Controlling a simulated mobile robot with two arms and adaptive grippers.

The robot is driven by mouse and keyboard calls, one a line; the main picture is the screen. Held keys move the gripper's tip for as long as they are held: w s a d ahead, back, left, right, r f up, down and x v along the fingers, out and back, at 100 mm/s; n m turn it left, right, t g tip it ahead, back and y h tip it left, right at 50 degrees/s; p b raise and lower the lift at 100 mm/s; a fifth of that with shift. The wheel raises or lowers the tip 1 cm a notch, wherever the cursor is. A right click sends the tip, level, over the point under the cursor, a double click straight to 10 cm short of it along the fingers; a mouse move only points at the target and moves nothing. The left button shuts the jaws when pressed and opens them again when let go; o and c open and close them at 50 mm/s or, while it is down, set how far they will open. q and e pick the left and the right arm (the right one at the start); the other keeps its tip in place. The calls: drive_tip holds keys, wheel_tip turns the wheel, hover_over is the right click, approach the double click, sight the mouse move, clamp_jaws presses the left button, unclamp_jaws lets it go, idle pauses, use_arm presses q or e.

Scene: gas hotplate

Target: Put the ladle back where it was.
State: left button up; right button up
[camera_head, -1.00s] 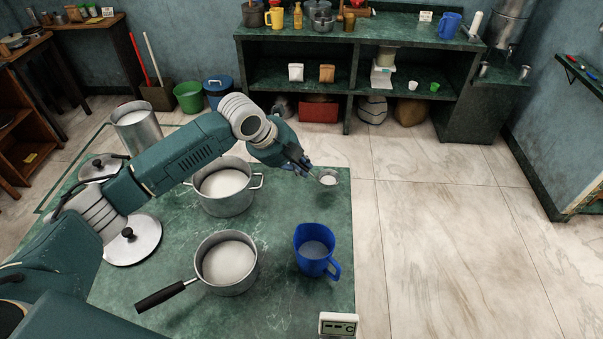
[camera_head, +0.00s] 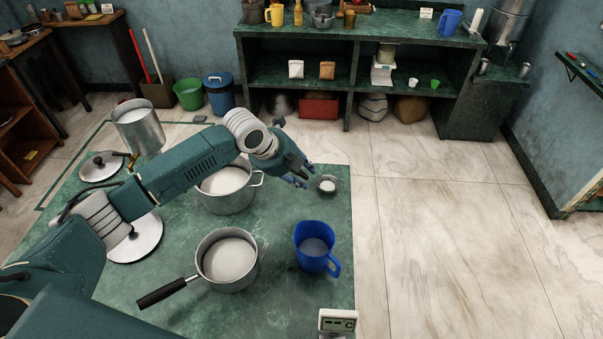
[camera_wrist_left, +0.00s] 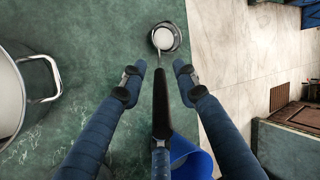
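The ladle has a small metal bowl (camera_head: 327,185) with white contents, near the back right corner of the green worktop (camera_head: 180,290). In the left wrist view its black handle (camera_wrist_left: 161,100) runs between my left gripper's fingers, with the bowl (camera_wrist_left: 163,38) beyond them. My left gripper (camera_head: 298,178) is low over the worktop, behind the blue jug. In the left wrist view the fingers (camera_wrist_left: 160,75) are spread, with a gap on both sides of the handle. The ladle appears to rest on the worktop. My right gripper is not in view.
A two-handled pot (camera_head: 228,203) stands left of the gripper. A saucepan (camera_head: 228,262) and a blue jug (camera_head: 313,255) stand nearer. A tall metal container (camera_head: 138,130) and lids (camera_head: 100,168) are at the left. The worktop's right edge is close to the ladle.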

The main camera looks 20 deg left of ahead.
use_arm(q)
drive_tip(key=b+v, duration=0.2)
drive_tip(key=v, duration=1)
